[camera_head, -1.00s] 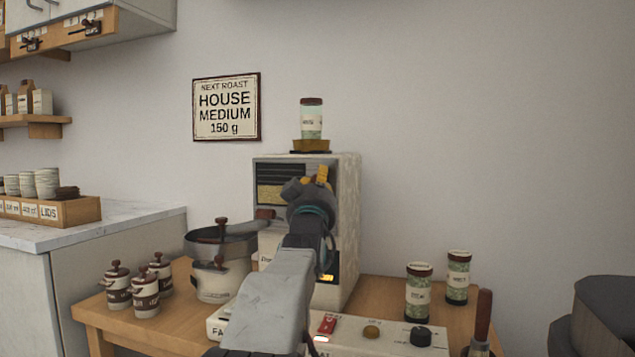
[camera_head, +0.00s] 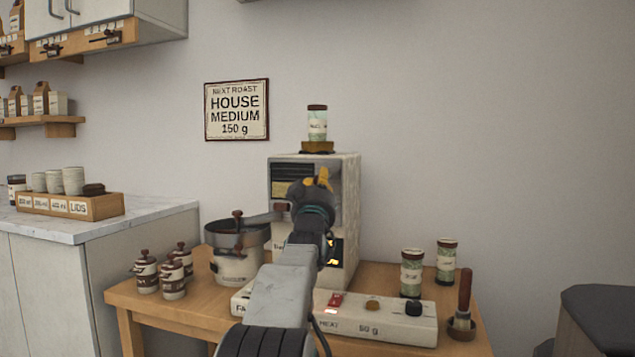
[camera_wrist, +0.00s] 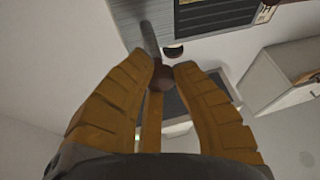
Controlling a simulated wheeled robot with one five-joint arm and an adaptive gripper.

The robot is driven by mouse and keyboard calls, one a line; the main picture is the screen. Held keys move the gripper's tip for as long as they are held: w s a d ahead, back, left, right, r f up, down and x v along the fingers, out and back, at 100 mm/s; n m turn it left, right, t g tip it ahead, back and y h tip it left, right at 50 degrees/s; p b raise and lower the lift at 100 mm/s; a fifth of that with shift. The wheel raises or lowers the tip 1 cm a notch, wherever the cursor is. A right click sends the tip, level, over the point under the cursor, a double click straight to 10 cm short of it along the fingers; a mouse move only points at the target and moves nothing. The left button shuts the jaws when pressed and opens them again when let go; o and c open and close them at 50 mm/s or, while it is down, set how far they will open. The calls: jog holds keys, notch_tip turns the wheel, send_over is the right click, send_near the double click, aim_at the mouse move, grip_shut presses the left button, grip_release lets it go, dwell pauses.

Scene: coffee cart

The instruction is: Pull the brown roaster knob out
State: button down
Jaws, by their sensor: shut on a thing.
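The white roaster (camera_head: 346,205) stands at the back of the wooden table, with a dark slotted panel on its front. My gripper (camera_head: 318,182) is in front of it; its yellow fingertips partly show there. A grey shaft (camera_wrist: 150,40) runs from the knob toward a pale ribbed surface. The held knob is hidden behind my gripper in the head view.
A pot (camera_head: 236,262) stands left of the roaster, beside several lidded jars (camera_head: 173,280). A control panel (camera_head: 380,318) lies at the front. Two green-labelled canisters (camera_head: 411,273) and a brown-handled tool (camera_head: 464,290) are at the right. A canister (camera_head: 317,122) stands atop the roaster.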

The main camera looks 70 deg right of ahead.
jog(key=shift+w+a+r, duration=0.1)
jog(key=shift+r, duration=0.1)
jog(key=c, duration=1)
grip_release()
jog(key=shift+a, duration=0.1)
jog(key=shift+f, duration=0.1)
jog(key=shift+v, duration=5.95)
